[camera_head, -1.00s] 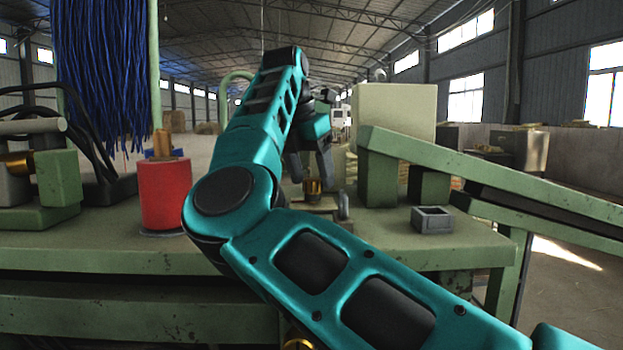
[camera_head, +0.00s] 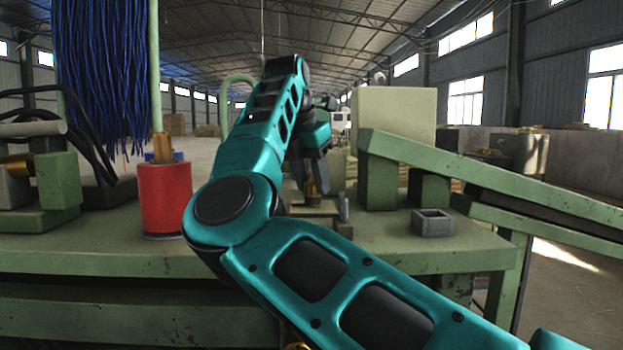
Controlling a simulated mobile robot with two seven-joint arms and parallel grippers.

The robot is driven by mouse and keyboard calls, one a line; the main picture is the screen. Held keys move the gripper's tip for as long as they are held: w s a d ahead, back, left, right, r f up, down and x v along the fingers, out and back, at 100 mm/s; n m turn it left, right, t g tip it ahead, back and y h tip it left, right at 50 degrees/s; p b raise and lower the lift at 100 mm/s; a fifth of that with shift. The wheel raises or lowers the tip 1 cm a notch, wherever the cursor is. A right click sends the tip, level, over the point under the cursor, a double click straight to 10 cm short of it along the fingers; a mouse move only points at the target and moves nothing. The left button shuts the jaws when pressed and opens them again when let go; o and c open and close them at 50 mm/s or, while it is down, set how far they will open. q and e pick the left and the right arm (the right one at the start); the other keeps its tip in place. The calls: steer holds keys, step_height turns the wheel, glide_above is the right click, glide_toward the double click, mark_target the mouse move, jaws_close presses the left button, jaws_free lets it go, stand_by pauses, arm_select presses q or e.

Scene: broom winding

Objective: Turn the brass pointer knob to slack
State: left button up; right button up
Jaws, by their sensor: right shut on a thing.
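The brass knob (camera_head: 310,190) stands on a small tan block (camera_head: 318,208) in the middle of the green bench, partly behind my right arm. My right gripper (camera_head: 312,182) points down over it, with its dark fingers shut on the knob. The fingertips are small and partly hidden, and I cannot read which way the pointer faces. My left gripper is not in view.
A red spool (camera_head: 165,198) stands at left, with blue bristles (camera_head: 100,75) hanging behind it. A grey open box (camera_head: 432,222) and a sloping green rail (camera_head: 480,172) lie at right. A small grey upright part (camera_head: 343,207) stands close beside the knob.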

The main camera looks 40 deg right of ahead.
steer(key=shift+n, duration=0.4)
steer(key=n+t+b, duration=0.1)
steer(key=n, duration=0.1)
steer(key=shift+n, duration=0.3)
steer(key=n+t, duration=0.1)
steer(key=n, duration=0.1)
steer(key=n+y+b, duration=0.1)
steer(key=n, duration=0.1)
steer(key=shift+s+d+n+t+y, duration=0.1)
steer(key=shift+s+n+t+y, duration=0.05)
steer(key=shift+n+t+y, duration=0.2)
steer(key=n+y+b, duration=0.1)
steer(key=n, duration=0.2)
steer(key=shift+n+t, duration=0.25)
steer(key=shift+t, duration=0.1)
steer(key=shift+d+n+y, duration=0.15)
steer(key=shift+n+y, duration=0.8)
steer(key=shift+n, duration=1.25)
steer(key=o, duration=1)
